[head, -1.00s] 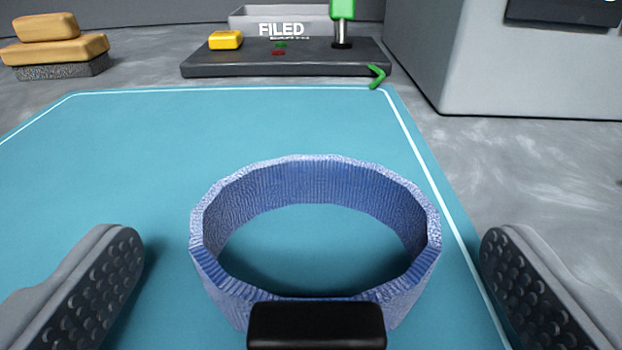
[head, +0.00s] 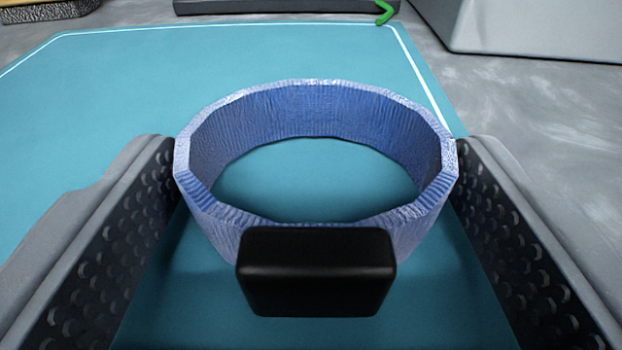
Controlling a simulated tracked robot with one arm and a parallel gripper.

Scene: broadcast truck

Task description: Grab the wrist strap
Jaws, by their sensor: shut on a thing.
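The wrist strap is a blue ribbed band (head: 315,106) forming a ring, with a black block (head: 316,272) on its near side. It stands on edge like a hoop, its opening facing up, over the teal mat (head: 120,90). My gripper (head: 316,165) is shut on the strap, with one dark dimpled finger against its left side and the other against its right side. Whether the strap's underside touches the mat is hard to tell.
A grey box (head: 540,25) stands at the back right on the grey worktop (head: 560,120). A dark base plate (head: 280,6) with a green hook (head: 385,12) lies beyond the mat's far edge. A brush-like block (head: 50,12) is at the far left. The mat's left part is clear.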

